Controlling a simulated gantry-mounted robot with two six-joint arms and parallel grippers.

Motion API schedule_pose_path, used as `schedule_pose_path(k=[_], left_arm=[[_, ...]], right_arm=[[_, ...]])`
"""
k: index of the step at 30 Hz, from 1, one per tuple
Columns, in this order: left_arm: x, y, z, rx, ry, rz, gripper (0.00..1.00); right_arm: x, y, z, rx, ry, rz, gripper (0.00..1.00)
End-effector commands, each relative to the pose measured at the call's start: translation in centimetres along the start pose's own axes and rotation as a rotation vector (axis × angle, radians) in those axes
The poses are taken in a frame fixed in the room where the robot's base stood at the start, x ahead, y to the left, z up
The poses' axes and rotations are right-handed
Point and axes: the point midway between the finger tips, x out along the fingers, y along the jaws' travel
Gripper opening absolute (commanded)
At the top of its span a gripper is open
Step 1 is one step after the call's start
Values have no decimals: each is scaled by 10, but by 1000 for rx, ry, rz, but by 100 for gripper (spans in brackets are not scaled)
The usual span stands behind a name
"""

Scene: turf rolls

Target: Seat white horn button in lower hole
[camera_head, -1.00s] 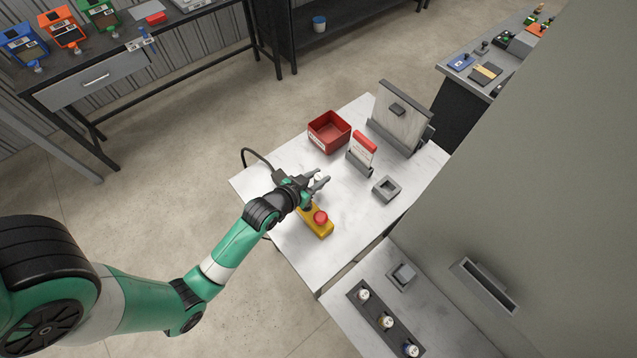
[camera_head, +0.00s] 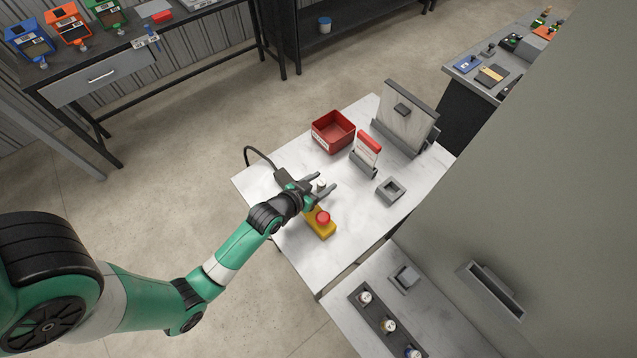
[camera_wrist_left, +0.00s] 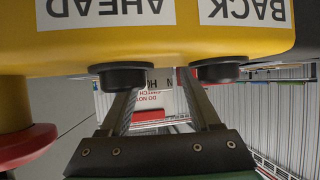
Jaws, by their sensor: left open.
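The yellow pendant (camera_head: 319,227) lies on the white table with a red mushroom button (camera_head: 323,217) on it. A small white piece (camera_head: 320,185), perhaps the white horn button, shows between the fingers of my left gripper (camera_head: 323,182), which is open. I cannot tell whether it touches a finger or sits in a hole. The wrist view shows the pendant's yellow body (camera_wrist_left: 140,50) close up, with upside-down AHEAD and BACK labels and two black round parts. My fingers (camera_wrist_left: 163,103) stand apart below it. The lower hole is not visible. My right gripper is out of view.
A red bin (camera_head: 333,131), a red-and-white card in a stand (camera_head: 365,158), a tilted panel (camera_head: 407,118) and a grey block with a square recess (camera_head: 391,190) stand on the table. A dark rack (camera_head: 375,316) with several round pieces is on the nearer bench.

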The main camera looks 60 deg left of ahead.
Motion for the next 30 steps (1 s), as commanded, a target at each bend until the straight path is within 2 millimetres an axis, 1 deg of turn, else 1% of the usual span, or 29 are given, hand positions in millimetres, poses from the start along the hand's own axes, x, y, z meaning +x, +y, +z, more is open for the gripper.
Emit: schedule_pose_path(k=[1, 2, 5, 12, 15, 18, 22, 30], left_arm=[[-2, 0, -4, 0, 1, 0, 64], [-5, 0, -3, 0, 0, 0, 64], [-21, 0, -3, 0, 0, 0, 64], [-80, 0, -3, 0, -2, 0, 64], [-100, 0, -3, 0, -2, 0, 64], [-114, 0, -2, 0, -1, 0, 64], [-121, 0, -2, 0, 1, 0, 64], [-121, 0, -2, 0, 1, 0, 64]], right_arm=[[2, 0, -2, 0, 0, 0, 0], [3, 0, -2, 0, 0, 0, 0], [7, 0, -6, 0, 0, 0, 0], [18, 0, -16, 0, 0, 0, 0], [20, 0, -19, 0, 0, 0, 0], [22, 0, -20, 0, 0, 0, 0], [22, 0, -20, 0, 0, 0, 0], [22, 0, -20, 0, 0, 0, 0]])
